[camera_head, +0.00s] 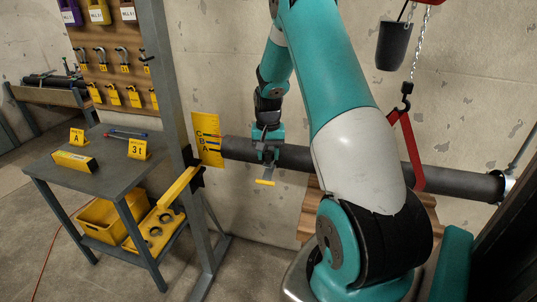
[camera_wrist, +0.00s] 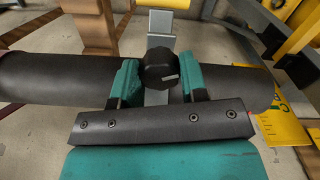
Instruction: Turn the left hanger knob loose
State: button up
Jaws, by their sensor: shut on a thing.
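The left hanger knob (camera_wrist: 158,66) is a dark round knob with a pale pointer mark, in the middle of the wrist view. My gripper (camera_wrist: 157,82) has its teal fingers shut on the knob from both sides. A grey hanger strap (camera_wrist: 160,24) shows behind the knob. The dark pipe (camera_wrist: 45,78) runs crosswise behind the fingers. In the head view, my gripper (camera_head: 267,150) is at the left part of the pipe (camera_head: 360,167), and the knob itself is hidden there.
A yellow plate marked C, B, A (camera_head: 207,138) stands at the pipe's left end. A red strap (camera_head: 408,150) hangs on a chain around the pipe at the right. A grey table (camera_head: 115,172) with yellow signs and a grey post (camera_head: 170,90) stand at the left.

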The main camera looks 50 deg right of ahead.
jog(key=n, duration=0.5)
jog(key=shift+w+d+r+n+b, duration=0.1)
jog(key=shift+w+r+n+b, duration=0.1)
jog(key=shift+n+b, duration=0.15)
jog(key=n, duration=0.6)
jog(key=shift+b, duration=0.3)
jog(key=o, duration=0.7)
jog(key=shift+c, duration=0.2)
jog(key=shift+f, duration=0.1)
